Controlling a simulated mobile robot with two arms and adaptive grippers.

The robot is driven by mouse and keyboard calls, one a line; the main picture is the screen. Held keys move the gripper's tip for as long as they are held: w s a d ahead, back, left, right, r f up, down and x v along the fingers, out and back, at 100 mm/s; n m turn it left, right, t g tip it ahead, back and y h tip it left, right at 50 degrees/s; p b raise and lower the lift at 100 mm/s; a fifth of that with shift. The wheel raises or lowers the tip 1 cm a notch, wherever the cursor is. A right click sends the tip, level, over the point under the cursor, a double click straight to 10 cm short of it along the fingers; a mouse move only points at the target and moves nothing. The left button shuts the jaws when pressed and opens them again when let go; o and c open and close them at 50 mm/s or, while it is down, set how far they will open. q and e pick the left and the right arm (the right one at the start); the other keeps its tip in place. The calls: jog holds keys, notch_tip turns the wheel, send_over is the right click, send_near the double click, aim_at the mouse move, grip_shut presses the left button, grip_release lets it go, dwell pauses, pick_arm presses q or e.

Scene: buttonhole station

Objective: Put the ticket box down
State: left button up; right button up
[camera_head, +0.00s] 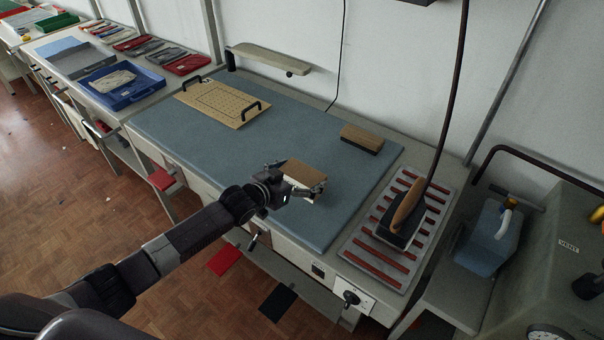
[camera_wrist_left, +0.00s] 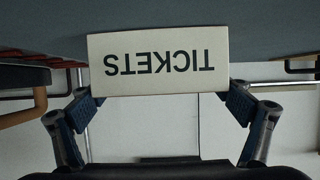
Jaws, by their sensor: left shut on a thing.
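The ticket box (camera_head: 308,172) is a small brown box with a white front. It is over the near part of the blue-grey padded table top (camera_head: 215,150) in the head view. In the left wrist view the ticket box (camera_wrist_left: 158,60) shows a cream face with "TICKETS" upside down. My left gripper (camera_head: 297,183) is shut on the box, with one finger at each side; the fingers (camera_wrist_left: 160,100) also show in the left wrist view. I cannot tell whether the box touches the table top. My right gripper is not in view.
A wooden block brush (camera_head: 362,137) lies behind the box. An iron (camera_head: 402,215) stands on a red-slatted rest (camera_head: 428,226) to the right. A tan board with black handles (camera_head: 222,102) lies at the back left. The table top between them is clear.

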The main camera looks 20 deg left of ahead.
pick_arm(q)
jog(key=o, duration=0.8)
jog(key=shift+f, duration=0.15)
jog(key=shift+o, duration=0.8)
jog(key=shift+r, duration=0.3)
jog(key=shift+s+a+f, duration=0.1)
jog(key=shift+s, duration=0.15)
jog(key=b+v, duration=0.1)
jog(key=v, duration=1)
jog(key=shift+s+r, duration=0.2)
jog(key=shift+r, duration=0.05)
jog(key=shift+a, duration=0.1)
